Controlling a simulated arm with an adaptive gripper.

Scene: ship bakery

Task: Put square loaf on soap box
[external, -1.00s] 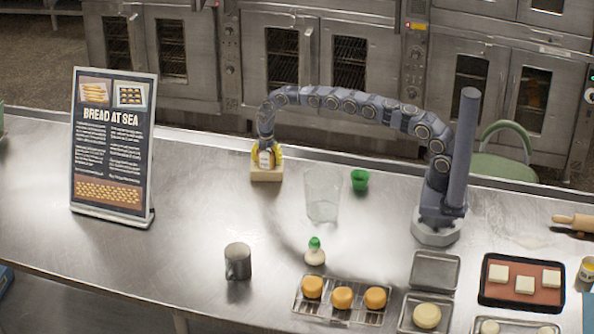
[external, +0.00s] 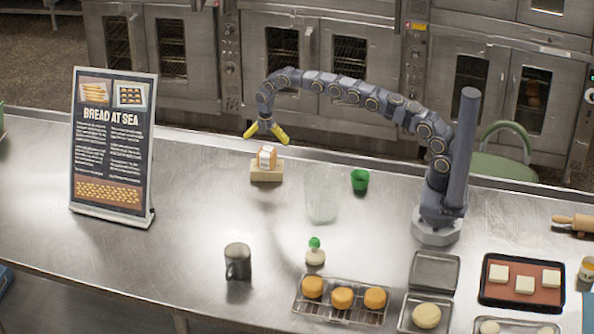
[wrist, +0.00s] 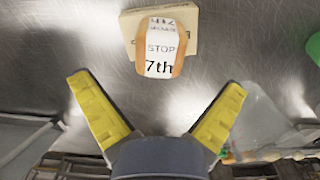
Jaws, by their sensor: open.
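The square loaf (external: 267,156) is a small orange-brown block with a white printed label. It rests on top of the soap box (external: 266,174), a flat tan box on the steel counter. In the wrist view the loaf (wrist: 163,45) sits over the tan box (wrist: 129,25), its label reading "STOP 7th". My gripper (external: 266,133) has yellow fingers spread wide. It hangs above the loaf, apart from it and empty. In the wrist view the open fingers (wrist: 160,118) have nothing between them.
A clear glass (external: 322,196) and a green cup (external: 360,179) stand right of the box. A grey mug (external: 237,262), a green-topped bottle (external: 315,252) and a rack of buns (external: 342,312) are nearer the front. A sign (external: 112,148) stands left; the counter between sign and box is clear.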

